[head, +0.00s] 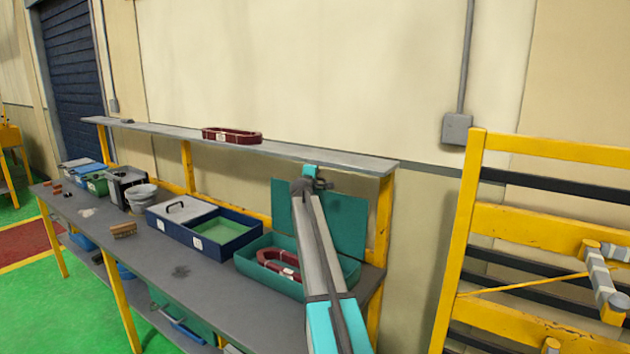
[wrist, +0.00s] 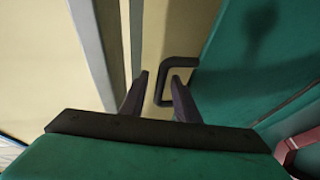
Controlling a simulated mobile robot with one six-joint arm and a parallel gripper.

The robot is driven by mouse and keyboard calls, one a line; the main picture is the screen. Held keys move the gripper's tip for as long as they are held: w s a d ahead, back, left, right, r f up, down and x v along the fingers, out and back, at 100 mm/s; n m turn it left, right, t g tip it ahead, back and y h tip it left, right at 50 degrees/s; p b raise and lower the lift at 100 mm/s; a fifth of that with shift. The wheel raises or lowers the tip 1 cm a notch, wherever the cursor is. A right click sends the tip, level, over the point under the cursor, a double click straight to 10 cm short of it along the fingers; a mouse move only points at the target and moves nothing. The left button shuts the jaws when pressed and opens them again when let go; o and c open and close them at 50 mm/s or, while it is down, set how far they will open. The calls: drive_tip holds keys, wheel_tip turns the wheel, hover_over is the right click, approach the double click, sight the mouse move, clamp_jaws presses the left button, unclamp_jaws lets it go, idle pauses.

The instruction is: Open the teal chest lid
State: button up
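The teal chest (head: 246,262) sits at the right end of the grey workbench. Its teal lid (head: 352,228) stands raised, roughly upright, at the back of the chest. My gripper (head: 318,178) is at the lid's upper edge. In the wrist view, the lid (wrist: 255,60) fills the right side with a dark handle (wrist: 161,82) on its edge. My gripper's two fingers (wrist: 160,78) are apart, with the handle's bar seen between their tips and a gap on each side. My arm hides part of the chest and lid in the head view.
A dark red coil (head: 276,262) lies inside the chest. A blue box (head: 240,249) with a green inside stands to its left. A shelf (head: 290,149) runs just behind and above, carrying another red coil (head: 231,136). A yellow rack (head: 463,230) stands at the right.

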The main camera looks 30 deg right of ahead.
drive_tip(key=b+v, duration=0.4)
drive_tip(key=v, duration=0.9)
drive_tip(key=shift+s+a, duration=0.15)
drive_tip(key=shift+s, duration=0.05)
drive_tip(key=shift+r, duration=0.1)
idle(0.5)
